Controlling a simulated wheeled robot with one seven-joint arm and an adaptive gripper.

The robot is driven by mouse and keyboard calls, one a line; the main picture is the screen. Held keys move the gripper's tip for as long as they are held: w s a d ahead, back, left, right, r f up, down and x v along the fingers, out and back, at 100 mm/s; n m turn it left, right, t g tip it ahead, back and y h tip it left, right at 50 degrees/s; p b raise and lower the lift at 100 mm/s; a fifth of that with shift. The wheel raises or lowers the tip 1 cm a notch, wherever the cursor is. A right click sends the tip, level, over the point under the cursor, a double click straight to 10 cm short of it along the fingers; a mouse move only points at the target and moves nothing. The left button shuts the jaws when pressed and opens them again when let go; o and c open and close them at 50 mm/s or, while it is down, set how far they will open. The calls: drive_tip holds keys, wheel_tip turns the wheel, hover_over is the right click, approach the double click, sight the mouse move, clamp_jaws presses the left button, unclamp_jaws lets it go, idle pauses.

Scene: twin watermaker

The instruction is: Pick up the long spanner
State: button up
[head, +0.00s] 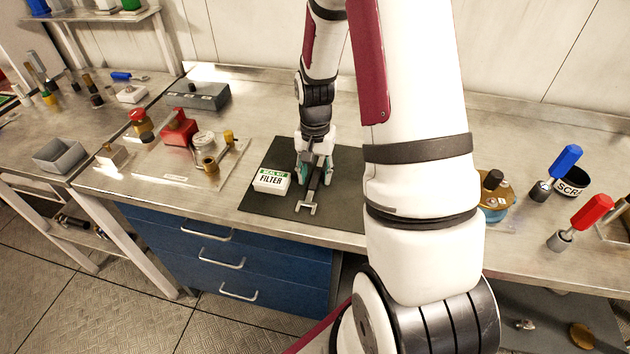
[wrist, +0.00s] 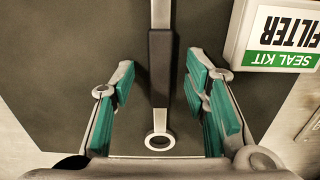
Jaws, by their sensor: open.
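The long spanner (head: 312,190) lies on the dark mat (head: 345,190), its open jaw toward the mat's front edge in the head view. In the wrist view the spanner (wrist: 160,70) runs up the picture, with a dark grip in the middle and a ring end near the bottom. My gripper (head: 315,168) is above the mat, pointing down over the spanner. In the wrist view my gripper (wrist: 160,78) is open, its green-padded fingers on either side of the dark grip, with a gap on both sides. The ring end is hidden in the head view.
A white seal kit filter box (head: 271,181) sits on the mat just left of the spanner, close to my fingers. A tray with a red part (head: 178,128) stands farther left. Blue (head: 557,172) and red-handled tools (head: 580,222) stand at the right. My arm hides the bench's middle right.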

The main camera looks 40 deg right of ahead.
clamp_jaws()
drive_tip(key=shift+r, duration=0.1)
idle(0.3)
